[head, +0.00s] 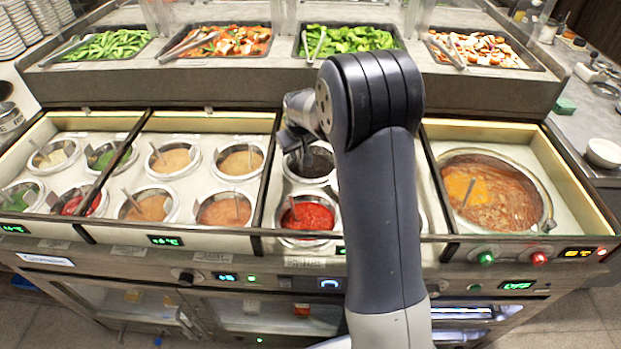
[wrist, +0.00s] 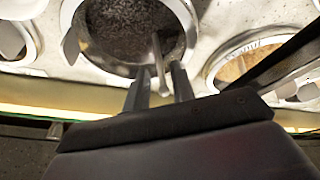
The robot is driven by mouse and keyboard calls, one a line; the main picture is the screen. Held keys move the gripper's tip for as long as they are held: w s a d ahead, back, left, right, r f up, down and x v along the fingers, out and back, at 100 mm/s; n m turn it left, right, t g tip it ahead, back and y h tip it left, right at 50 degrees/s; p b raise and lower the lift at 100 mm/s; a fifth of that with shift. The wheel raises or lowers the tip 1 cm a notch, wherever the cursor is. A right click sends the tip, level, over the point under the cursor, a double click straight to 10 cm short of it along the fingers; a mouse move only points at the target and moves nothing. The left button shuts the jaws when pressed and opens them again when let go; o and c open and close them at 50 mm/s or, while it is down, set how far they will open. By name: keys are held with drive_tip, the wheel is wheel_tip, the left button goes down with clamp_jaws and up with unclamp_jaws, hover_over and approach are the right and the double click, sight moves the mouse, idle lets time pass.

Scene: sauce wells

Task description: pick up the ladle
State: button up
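The ladle (wrist: 158,55) stands in a round well of dark, grainy sauce (wrist: 118,28), its pale handle leaning over the rim. My gripper (wrist: 159,77) is open in the wrist view, one finger on each side of the handle end, with visible gaps on both sides. In the head view the dark sauce well (head: 316,164) is in the back row, left of my arm. My gripper (head: 295,146) is over its left edge there, and the ladle cannot be made out. The ladle's bowl is hidden in the sauce.
A red sauce well (head: 308,216) is in front of the dark one. Several wells with ladles fill the left bays, separated by dark dividers (head: 270,170). A large soup pot (head: 545,222) is at the right. Vegetable trays (head: 350,40) stand on the raised shelf behind.

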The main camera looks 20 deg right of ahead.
sight(298, 153)
drive_tip(key=shift+x, duration=1.5)
clamp_jaws()
wheel_tip(298, 153, up, 10)
drive_tip(key=shift+f, duration=0.1)
